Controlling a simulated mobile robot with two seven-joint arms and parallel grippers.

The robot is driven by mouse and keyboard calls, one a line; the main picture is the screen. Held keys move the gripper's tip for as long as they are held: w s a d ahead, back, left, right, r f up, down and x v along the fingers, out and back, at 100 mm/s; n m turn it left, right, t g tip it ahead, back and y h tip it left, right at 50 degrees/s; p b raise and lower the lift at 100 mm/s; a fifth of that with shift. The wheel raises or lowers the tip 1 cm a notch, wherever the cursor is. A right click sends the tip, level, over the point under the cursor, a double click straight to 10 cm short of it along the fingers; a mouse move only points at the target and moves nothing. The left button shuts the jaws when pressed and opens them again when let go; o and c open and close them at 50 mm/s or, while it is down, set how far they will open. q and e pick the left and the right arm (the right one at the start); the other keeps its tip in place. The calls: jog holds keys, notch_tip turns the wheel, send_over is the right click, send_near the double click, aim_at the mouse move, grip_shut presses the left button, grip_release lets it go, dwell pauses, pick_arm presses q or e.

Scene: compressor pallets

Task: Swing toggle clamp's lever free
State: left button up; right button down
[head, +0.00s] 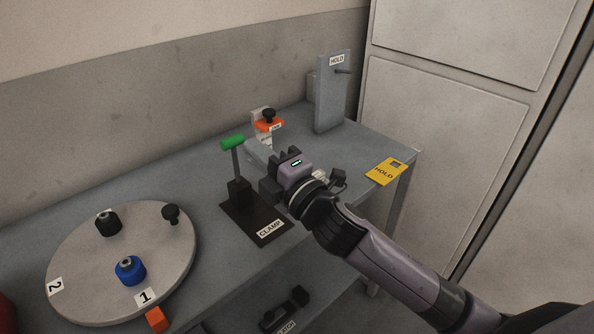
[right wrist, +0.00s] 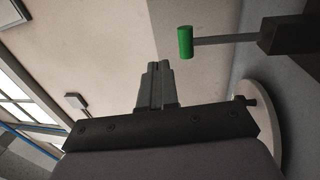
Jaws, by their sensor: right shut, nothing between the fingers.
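The toggle clamp stands on a dark base plate (head: 250,222) labelled CLAMP. Its lever (head: 236,162) stands upright, with a green grip (head: 232,143) at the top. The green grip (right wrist: 186,42) also shows in the right wrist view, on its grey lever (right wrist: 225,39). My right gripper (head: 250,147) is shut and empty, just right of the lever near the grip. In the right wrist view its closed fingers (right wrist: 157,80) lie left of the grip, with a gap in the picture. My left gripper is not in view.
A round turntable (head: 75,255) with black and blue knobs is at the left. An orange-topped fixture (head: 268,125) and an upright grey HOLD panel (head: 333,95) stand behind. A yellow HOLD tag (head: 385,172) lies near the bench's right edge.

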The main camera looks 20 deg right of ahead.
jog(key=s+d+r, duration=0.2)
jog(key=s+d, duration=0.1)
jog(key=s, duration=0.5)
jog(key=s+d+f+m+g+h, duration=0.2)
jog(key=f+m, duration=0.4)
jog(key=f, duration=0.4)
jog(key=s+d+f+m+g+h, duration=0.1)
jog(key=d+f+m+g+h, duration=0.1)
jog(key=f+m, duration=0.5)
jog(key=s+d+f+m+g, duration=0.1)
jog(key=s+f+m+g, duration=0.1)
jog(key=s+f, duration=0.4)
jog(key=s+d+f+m+g+h, duration=0.1)
jog(key=s+f+m, duration=0.4)
jog(key=f, duration=0.6)
jog(key=shift+s+d+f+g+h+p, duration=0.3)
jog(key=shift+s+d+f+g+p, duration=0.15)
jog(key=shift+s, duration=0.55)
